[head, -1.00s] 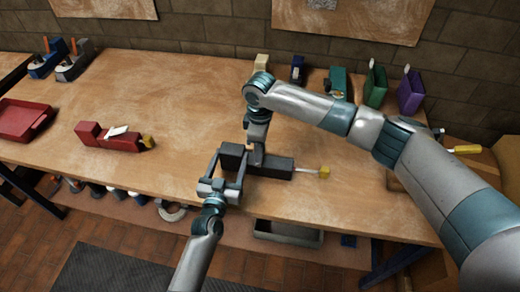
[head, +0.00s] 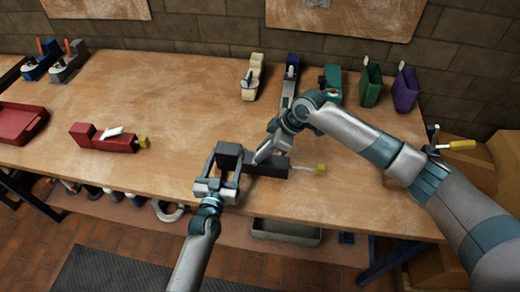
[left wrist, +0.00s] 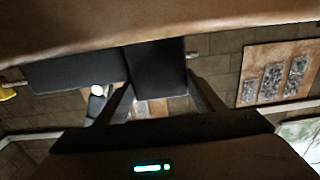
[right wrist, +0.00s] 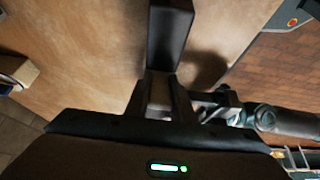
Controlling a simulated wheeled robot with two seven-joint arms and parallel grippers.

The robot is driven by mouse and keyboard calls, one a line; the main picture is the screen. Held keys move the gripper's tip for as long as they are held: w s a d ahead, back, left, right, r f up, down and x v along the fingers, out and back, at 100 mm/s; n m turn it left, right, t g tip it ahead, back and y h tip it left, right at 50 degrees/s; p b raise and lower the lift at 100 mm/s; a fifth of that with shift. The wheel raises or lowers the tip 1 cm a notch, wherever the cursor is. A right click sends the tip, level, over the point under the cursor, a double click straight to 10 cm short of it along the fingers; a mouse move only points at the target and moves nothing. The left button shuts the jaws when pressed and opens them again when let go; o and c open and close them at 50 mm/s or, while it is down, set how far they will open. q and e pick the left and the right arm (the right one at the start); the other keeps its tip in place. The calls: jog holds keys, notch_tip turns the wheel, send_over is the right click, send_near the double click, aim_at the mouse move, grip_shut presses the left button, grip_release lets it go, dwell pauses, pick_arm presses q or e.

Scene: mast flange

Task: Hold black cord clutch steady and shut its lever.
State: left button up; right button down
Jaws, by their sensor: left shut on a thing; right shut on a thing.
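The black cord clutch (head: 268,164) lies near the front edge of the workbench, with a pale cord end and yellow knob (head: 320,169) at its right. My left gripper (head: 229,160) is shut around the raised block at its left end; that block fills the jaws in the left wrist view (left wrist: 157,70). My right gripper (head: 258,160) is low at the clutch's middle, its arm slanting in from the right. It is shut on the lever, which its fingers mostly hide. In the right wrist view the clutch body (right wrist: 172,35) extends beyond the fingertips.
A red clutch (head: 105,138) and red tray (head: 20,122) are at left. Cream (head: 252,77) and blue (head: 291,72) tools, a teal one (head: 332,85), and green (head: 370,86) and purple (head: 405,90) holders line the back. The bench between red clutch and left gripper is clear.

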jog(key=shift+d+f+y, duration=0.15)
jog(key=shift+d+y, duration=0.05)
jog(key=shift+y, duration=0.6)
jog(key=c, duration=1.5)
grip_release()
jog(key=shift+d, duration=0.1)
jog(key=v, duration=1.2)
jog(key=shift+s, duration=0.2)
